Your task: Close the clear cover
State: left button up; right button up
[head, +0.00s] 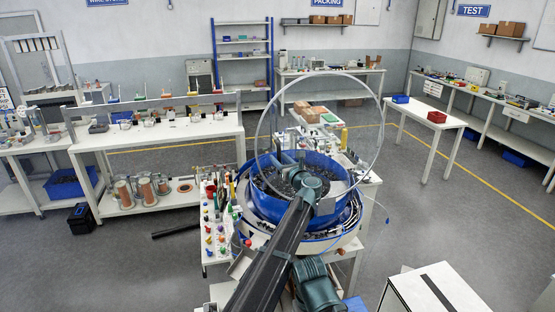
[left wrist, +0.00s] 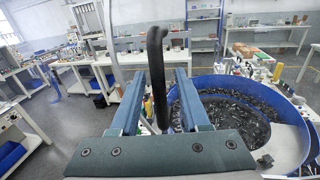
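The clear cover (head: 352,130) is a large round transparent disc with a pale rim. It stands raised and steep above the blue bowl (head: 340,214), whose top is uncovered, with dark small parts inside. My left gripper (head: 287,157) is over the bowl, in front of the cover's lower left part. In the left wrist view, its two fingers (left wrist: 156,100) are apart. A black bent bar (left wrist: 157,75), like a handle, stands between them with gaps on both sides. The blue bowl (left wrist: 293,105) is to the right there. My right gripper is not in view.
A narrow strip of the bench (head: 222,251) left of the bowl holds several small coloured items. A workbench (head: 160,136) stands behind at the left, and a white table with blue and red bins (head: 437,117) at the right.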

pick_arm(q)
jog(key=shift+a, duration=0.1)
grip_shut()
jog(key=shift+w, duration=0.1)
dwell(1.0)
